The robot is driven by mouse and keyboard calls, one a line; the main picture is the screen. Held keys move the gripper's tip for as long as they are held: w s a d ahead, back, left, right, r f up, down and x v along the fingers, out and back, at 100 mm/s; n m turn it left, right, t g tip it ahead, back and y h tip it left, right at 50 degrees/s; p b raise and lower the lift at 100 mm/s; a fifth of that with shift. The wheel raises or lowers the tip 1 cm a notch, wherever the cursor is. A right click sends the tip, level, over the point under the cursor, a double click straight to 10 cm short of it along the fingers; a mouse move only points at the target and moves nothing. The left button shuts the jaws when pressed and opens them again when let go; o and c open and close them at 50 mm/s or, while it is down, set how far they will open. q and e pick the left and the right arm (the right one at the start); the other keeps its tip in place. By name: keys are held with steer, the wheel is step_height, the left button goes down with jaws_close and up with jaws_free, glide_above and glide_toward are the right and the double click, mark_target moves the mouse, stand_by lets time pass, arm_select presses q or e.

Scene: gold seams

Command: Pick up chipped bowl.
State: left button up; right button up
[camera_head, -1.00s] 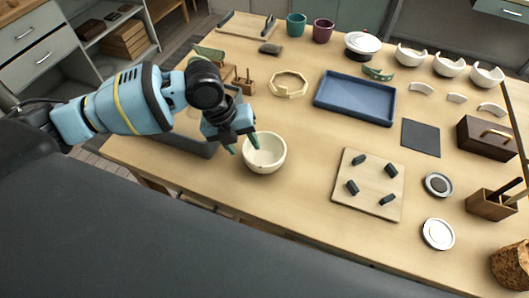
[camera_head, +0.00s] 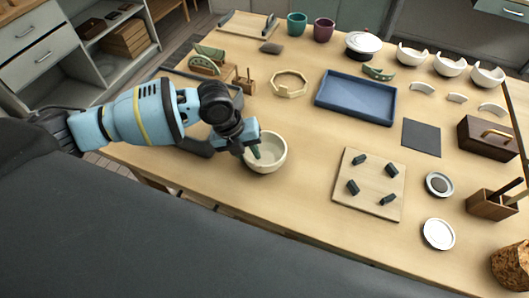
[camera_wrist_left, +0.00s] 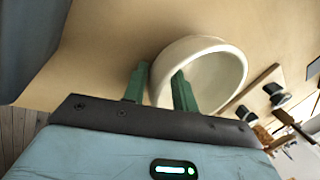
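A cream bowl (camera_head: 270,162) stands upright on the table in front of my left arm. It also shows large in the left wrist view (camera_wrist_left: 222,75); I cannot make out a chip on it. My left gripper (camera_head: 247,155) is at the bowl's left rim. In the left wrist view the green fingers of the left gripper (camera_wrist_left: 160,88) are apart, one outside the bowl and one over its inside, with the rim between them. Whether they touch the wall is unclear. Three white bowls with broken rims (camera_head: 450,65) stand at the back right. My right gripper is not in view.
A wooden board with dark pegs (camera_head: 370,182) lies right of the bowl. A blue tray (camera_head: 355,97) and a pale octagonal ring (camera_head: 289,84) lie behind it. A grey tray (camera_head: 195,145) is partly hidden under my left arm. The table (camera_head: 300,140) between bowl and blue tray is clear.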

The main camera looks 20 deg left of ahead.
arm_select(q)
steer(key=c, duration=0.5)
steer(key=shift+r, duration=0.15)
steer(key=shift+r, duration=0.55)
jaws_close()
step_height(320, 180, up, 2)
steer(key=shift+r, duration=0.2)
steer(key=s+d, duration=0.3)
steer(key=d, duration=0.1)
steer(key=s+d+r, duration=0.1)
steer(key=s+d, duration=0.2)
steer(key=d, duration=0.1)
steer(key=s+d, duration=0.3)
steer(key=d, duration=0.1)
steer(key=shift+s+d+r, duration=0.15)
steer(key=shift+s+d, duration=0.2)
steer(key=shift+d, duration=0.05)
